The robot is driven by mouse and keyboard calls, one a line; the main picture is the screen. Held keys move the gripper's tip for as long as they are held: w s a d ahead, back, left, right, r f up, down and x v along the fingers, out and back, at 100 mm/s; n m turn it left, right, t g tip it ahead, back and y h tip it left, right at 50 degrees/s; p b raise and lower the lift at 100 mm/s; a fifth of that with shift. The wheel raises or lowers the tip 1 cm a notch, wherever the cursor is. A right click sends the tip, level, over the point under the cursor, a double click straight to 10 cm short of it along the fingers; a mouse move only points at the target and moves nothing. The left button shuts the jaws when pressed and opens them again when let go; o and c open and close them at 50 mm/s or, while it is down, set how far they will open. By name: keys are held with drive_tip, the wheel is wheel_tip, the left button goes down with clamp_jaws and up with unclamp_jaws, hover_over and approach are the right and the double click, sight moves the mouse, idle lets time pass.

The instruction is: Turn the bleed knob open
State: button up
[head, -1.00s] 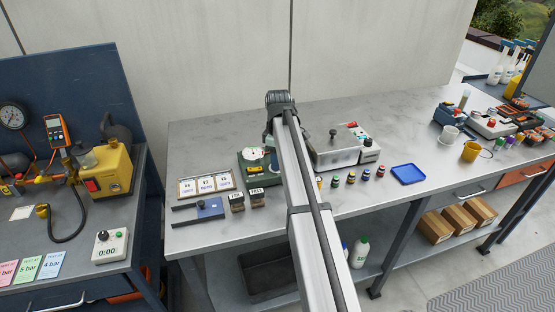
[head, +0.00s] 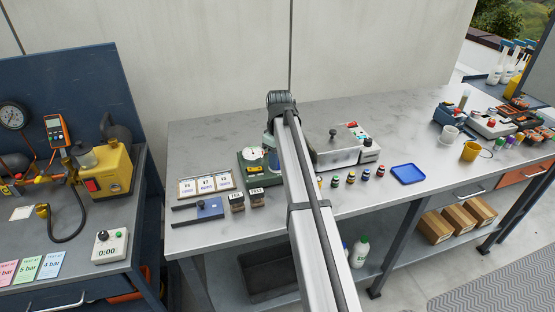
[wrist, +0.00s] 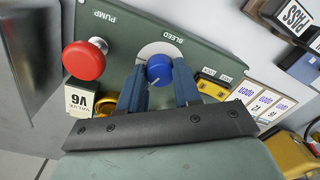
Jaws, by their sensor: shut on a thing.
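The bleed knob (wrist: 159,70) is a blue round knob on a light disc, under the word BLEED on a dark green panel (wrist: 125,35) in the wrist view. My gripper (wrist: 160,82) is shut on it, with one blue-grey finger at each side. The knob's pointer mark is too small to read with certainty. In the head view the green unit (head: 247,180) stands on the bench, and my arm hides the knob and fingertips there.
A red PUMP knob (wrist: 84,61) stands out close to the left of my fingers. A VALVE V6 block (wrist: 79,101) lies beside it. A metal box (head: 335,152) stands right of the arm. Labelled cards (head: 205,185) and a blue block (head: 207,209) lie left.

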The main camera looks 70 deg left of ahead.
drive_tip(key=m, duration=0.6)
drive_tip(key=shift+m, duration=0.3)
drive_tip(key=m, duration=0.6)
drive_tip(key=shift+m, duration=0.3)
drive_tip(key=o, duration=1)
drive_tip(key=shift+o, duration=0.2)
drive_tip(key=shift+r, duration=0.15)
wheel_tip(320, 180, up, 14)
drive_tip(key=shift+w+d+f, duration=0.2)
drive_tip(key=shift+w, duration=0.05)
